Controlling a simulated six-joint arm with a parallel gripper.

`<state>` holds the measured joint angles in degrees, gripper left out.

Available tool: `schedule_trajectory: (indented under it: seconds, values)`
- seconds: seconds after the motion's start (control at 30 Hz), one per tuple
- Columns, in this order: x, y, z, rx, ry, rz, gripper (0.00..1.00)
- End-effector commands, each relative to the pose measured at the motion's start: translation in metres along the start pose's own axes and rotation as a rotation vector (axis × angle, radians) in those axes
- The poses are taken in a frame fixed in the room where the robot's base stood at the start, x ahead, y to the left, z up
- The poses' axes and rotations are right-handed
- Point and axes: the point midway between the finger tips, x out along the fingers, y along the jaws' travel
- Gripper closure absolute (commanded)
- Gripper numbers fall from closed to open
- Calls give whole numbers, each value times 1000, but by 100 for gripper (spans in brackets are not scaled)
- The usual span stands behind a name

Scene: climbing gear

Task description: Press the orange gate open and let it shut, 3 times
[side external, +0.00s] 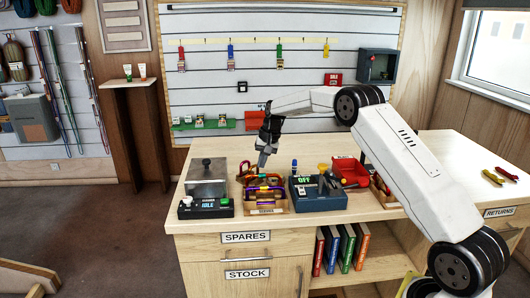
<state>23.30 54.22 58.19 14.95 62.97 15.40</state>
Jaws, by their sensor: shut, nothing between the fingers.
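My gripper (262,166) points down, with its fingers closed and nothing between them. It is just above a group of small coloured climbing pieces (263,191) in and around a wooden bin on the bench. An orange-red piece (246,178) shows close below and left of the fingertips. The orange gate cannot be picked out surely at this size. Whether my fingertips touch anything cannot be told.
Left of the bin is a grey lidded box (207,177) with a black panel reading IDLE (206,208). The bench top (375,214) is clear at the front right.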

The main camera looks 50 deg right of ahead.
Motion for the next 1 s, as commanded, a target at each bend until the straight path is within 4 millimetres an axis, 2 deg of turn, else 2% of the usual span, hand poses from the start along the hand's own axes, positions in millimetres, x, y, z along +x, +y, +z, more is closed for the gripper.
schedule_trajectory:
  seconds: [1.0]
  values:
    - [21, 6, 0, 1, -1, 0, 100]
